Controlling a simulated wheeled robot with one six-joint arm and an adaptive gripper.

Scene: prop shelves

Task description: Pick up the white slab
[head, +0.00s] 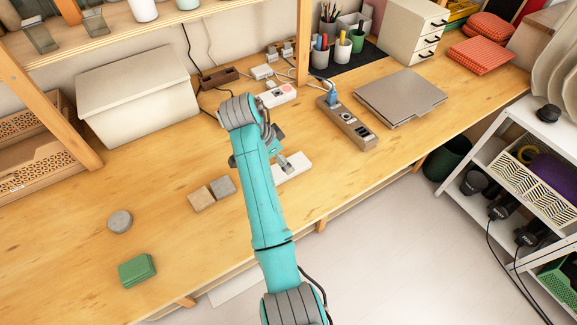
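The white slab (295,168) lies on the wooden table near its front edge, just right of my teal arm. It is flat and pale, and its left end is hidden by my arm and gripper. My gripper (283,163) points down at the slab's left part. Its fingers are small and partly covered by the arm, so I cannot tell whether they are open or shut, or whether they touch the slab.
Left of my arm lie a tan block (201,198), a grey block (222,186), a grey round piece (120,222) and a green stack (137,270). A power strip (346,124) and laptop (400,97) lie right. A white bin (135,95) stands behind.

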